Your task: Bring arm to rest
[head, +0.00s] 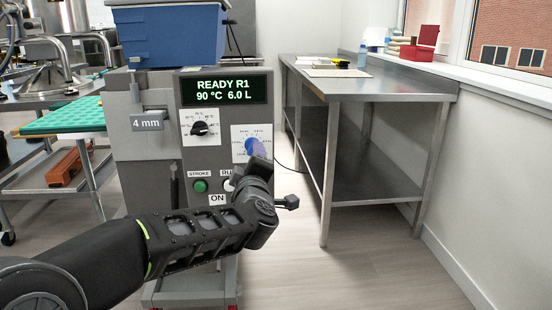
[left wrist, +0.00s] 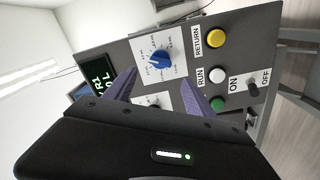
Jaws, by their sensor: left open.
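My left arm comes in from the left in the head view, and its gripper (head: 257,153) is in front of the lower right of the depositor's control panel (head: 222,122). In the left wrist view the gripper (left wrist: 158,78) is open, its two purple fingers apart with nothing held between them. The fingers point at the panel near the blue dial knob (left wrist: 160,60); whether they touch it cannot be told. The panel display (head: 224,90) reads READY R1, 90 °C, 6.0 L. My right gripper is not in view.
The panel has a black knob (head: 199,129), a green button (head: 200,186), a white RUN button (left wrist: 217,75), a yellow RETURN button (left wrist: 215,38) and an ON/OFF switch (left wrist: 253,90). A blue hopper (head: 170,35) tops the machine. A steel table (head: 385,84) stands right; floor before it is clear.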

